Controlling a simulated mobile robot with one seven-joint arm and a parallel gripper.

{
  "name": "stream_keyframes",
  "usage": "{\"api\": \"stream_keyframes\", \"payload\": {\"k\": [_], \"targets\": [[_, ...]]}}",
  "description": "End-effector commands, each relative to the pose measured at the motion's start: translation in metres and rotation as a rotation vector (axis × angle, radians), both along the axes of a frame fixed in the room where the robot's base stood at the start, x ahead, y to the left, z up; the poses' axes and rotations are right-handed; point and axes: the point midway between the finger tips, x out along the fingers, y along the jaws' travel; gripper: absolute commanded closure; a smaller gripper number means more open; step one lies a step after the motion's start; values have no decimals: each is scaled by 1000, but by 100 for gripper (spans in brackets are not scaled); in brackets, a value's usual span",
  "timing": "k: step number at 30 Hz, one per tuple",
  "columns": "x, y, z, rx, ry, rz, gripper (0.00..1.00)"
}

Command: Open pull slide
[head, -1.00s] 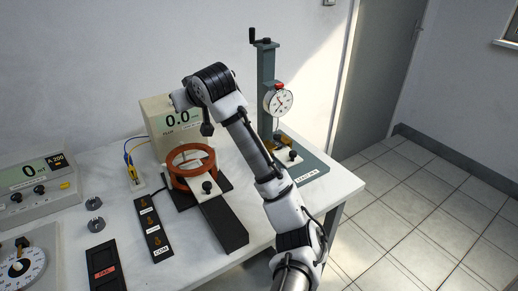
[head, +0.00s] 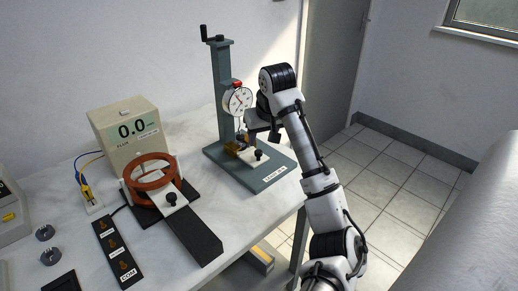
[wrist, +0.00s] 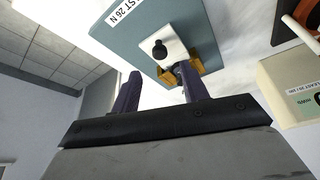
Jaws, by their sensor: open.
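The pull slide (head: 252,160) is a white plate with a black knob on the teal base of the dial-gauge stand. In the wrist view the slide (wrist: 179,54) and its knob (wrist: 159,48) show beyond my fingertips, with yellow parts beside the plate. My gripper (wrist: 158,84) is open and empty. In the head view my gripper (head: 262,122) is close to the slide, next to the gauge. It appears above the slide and apart from the knob. The gap between fingers and slide is hard to judge.
The dial gauge (head: 237,101) and its column (head: 221,75) stand close left of my gripper. A flux meter (head: 123,136) and an orange coil (head: 150,173) with another knobbed plate are further left. The table's right edge is near, with open floor (head: 385,190) beyond.

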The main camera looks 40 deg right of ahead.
Motion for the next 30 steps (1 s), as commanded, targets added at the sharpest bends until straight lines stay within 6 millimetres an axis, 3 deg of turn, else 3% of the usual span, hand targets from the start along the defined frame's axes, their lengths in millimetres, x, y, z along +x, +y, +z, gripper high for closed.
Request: {"api": "stream_keyframes", "payload": {"k": [3,10,23,30], "targets": [[9,-3,-23,2,2,-1,55],[21,-7,-53,0,0,-1,55],[25,-8,-62,-1,-2,0,55],[25,-8,-62,-2,-1,1,87]]}}
